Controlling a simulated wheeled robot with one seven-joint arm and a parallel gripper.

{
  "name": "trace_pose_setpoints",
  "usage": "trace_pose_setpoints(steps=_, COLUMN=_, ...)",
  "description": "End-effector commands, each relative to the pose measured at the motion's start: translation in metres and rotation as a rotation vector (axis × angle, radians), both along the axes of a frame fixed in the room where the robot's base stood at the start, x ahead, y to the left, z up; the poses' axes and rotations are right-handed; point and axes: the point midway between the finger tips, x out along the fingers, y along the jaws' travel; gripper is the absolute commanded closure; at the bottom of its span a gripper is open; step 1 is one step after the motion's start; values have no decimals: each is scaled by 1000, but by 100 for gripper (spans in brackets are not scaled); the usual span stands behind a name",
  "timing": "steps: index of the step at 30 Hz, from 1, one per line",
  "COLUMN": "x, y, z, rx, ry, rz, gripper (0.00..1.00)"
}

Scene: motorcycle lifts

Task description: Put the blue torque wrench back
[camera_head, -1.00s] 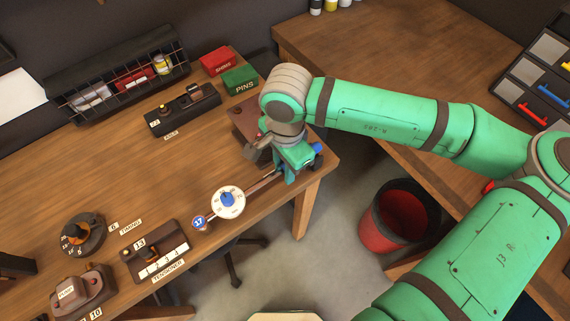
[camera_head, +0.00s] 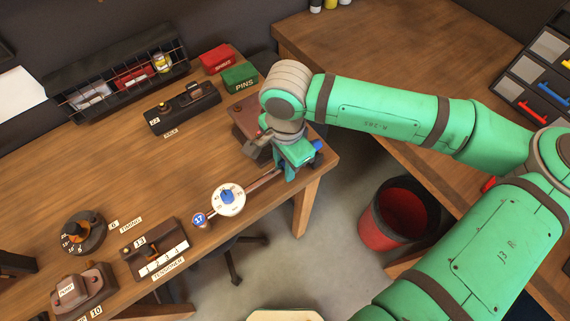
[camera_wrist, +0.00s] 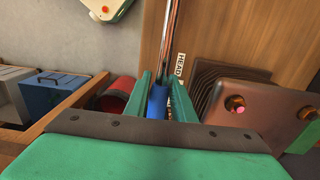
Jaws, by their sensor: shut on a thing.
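The torque wrench shows in the head view as a long thin shaft with a round white dial (camera_head: 228,199), a blue dial centre and a blue "17" end (camera_head: 199,219). Its blue handle end (camera_head: 318,146) sticks out on the far side of my gripper (camera_head: 289,168). My gripper is shut on the handle, above the bench's right front corner. In the wrist view the blue grip (camera_wrist: 157,101) lies between my two green fingers (camera_wrist: 164,88), and the shaft runs away upward. The dial is out of that view. Contact between wrench and bench is unclear.
A brown block (camera_head: 245,117) stands beside my gripper. A dark holder (camera_head: 182,108), red and green boxes and a wire rack stand farther back. A tensioner board (camera_head: 156,251) lies at front. A red bin (camera_head: 398,215) is on the floor. A tool panel (camera_head: 540,85) holds coloured handles at right.

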Motion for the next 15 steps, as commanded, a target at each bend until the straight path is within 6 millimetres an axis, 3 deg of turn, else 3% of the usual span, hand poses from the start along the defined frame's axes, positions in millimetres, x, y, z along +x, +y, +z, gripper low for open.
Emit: trace_pose_setpoints(steps=15, x=0, y=0, z=-5, rx=1, ry=-1, rz=0, gripper=100)
